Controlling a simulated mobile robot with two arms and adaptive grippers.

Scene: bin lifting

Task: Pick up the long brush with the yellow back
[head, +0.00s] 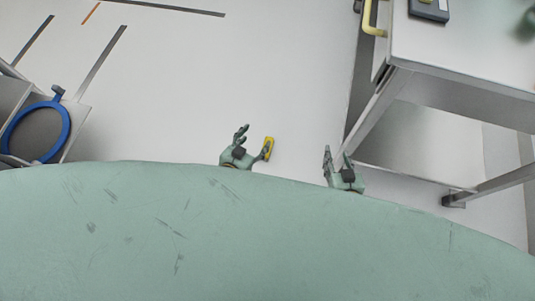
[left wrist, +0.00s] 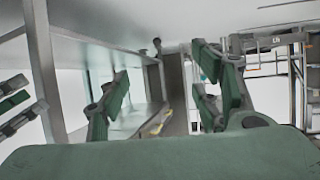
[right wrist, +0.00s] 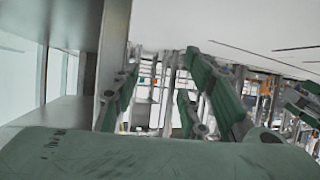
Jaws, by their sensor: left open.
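A long, narrow yellow-backed thing, which looks like the brush (head: 270,143), lies on the pale floor in the head view. My left gripper (head: 254,139) is just left of it, fingers spread. One finger overlaps the brush's left edge in the picture; I cannot tell whether they touch. In the left wrist view the two fingers (left wrist: 165,85) stand wide apart, with a small yellow patch low between them that I cannot identify surely. My right gripper (head: 337,155) is empty, further right beside a table leg. Its fingers also stand apart in the right wrist view (right wrist: 155,90).
A white table (head: 465,55) stands at the right, with a yellow handle (head: 368,18) and a dark boxy item (head: 429,9) at its far end. A grey bin with a blue ring (head: 66,130) is at the left. The floor between is largely clear, with dark stripes.

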